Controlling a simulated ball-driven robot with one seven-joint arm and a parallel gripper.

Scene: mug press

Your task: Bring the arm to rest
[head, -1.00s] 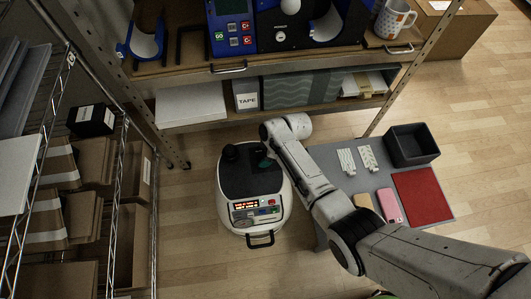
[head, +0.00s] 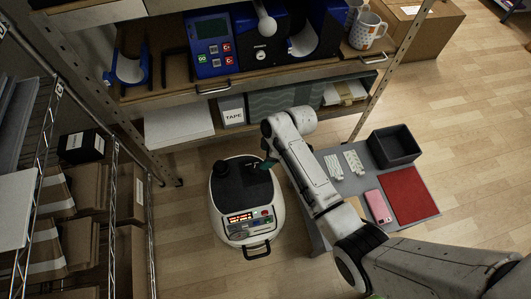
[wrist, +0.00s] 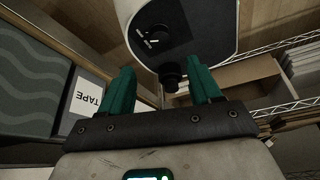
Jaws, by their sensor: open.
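My gripper (wrist: 162,88) shows its two teal fingers spread apart in the wrist view, with nothing held between them. In the head view only a bit of teal finger (head: 269,162) shows beyond the pale wrist, and the rest is hidden. My arm reaches in from the lower right, over the edge of the grey surface. The finger is close to the black top of a rounded white machine (head: 223,220). That machine also shows behind the fingers in the wrist view (wrist: 212,40). I cannot tell how much space lies between them.
A shelf unit behind holds a blue press (head: 210,45), a patterned mug (head: 367,31) and a TAPE box (head: 232,112). Right of my arm are a dark bin (head: 394,147), a red mat (head: 409,195) and a pink phone (head: 378,207). A wire rack stands left. Floor is clear at far right.

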